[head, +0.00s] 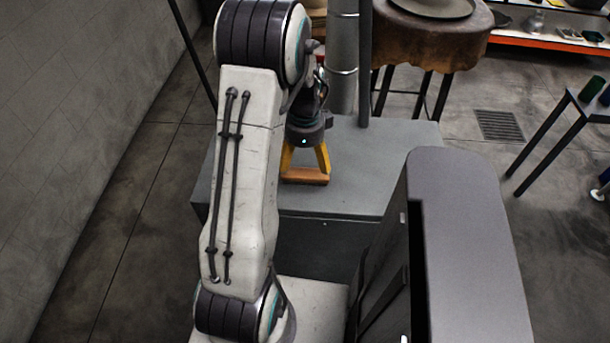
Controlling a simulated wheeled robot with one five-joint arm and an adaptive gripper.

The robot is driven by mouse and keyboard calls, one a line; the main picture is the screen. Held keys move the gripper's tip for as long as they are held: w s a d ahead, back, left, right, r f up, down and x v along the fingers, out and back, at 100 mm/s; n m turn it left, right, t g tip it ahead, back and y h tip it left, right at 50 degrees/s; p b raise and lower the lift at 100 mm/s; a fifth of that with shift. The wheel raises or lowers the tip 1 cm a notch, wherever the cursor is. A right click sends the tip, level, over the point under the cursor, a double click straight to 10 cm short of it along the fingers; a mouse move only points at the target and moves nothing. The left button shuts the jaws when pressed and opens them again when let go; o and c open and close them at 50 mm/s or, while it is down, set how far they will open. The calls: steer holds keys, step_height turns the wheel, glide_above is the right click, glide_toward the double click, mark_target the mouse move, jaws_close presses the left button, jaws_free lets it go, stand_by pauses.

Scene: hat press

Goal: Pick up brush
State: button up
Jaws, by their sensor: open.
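The brush appears to be a small orange-brown block (305,176) lying on the grey top of a cabinet (375,195). My gripper (305,168) points down over it with its yellow fingers spread. The fingertips are at the two ends of the block. I cannot tell whether they touch it. Part of my gripper is hidden behind my arm.
A grey pipe (343,60) rises behind the cabinet top. Behind it stands a round brown-covered table (425,38) with a dish. A dark side table (595,108) with cups stands at the right. The cabinet top's right part is clear.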

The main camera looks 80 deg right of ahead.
mark_target(305, 175)
steer(key=shift+f, duration=0.4)
steer(key=shift+a+f+p, duration=0.1)
steer(key=shift+f+p, duration=0.35)
steer(key=shift+f, duration=2.85)
steer(key=c, duration=1.3)
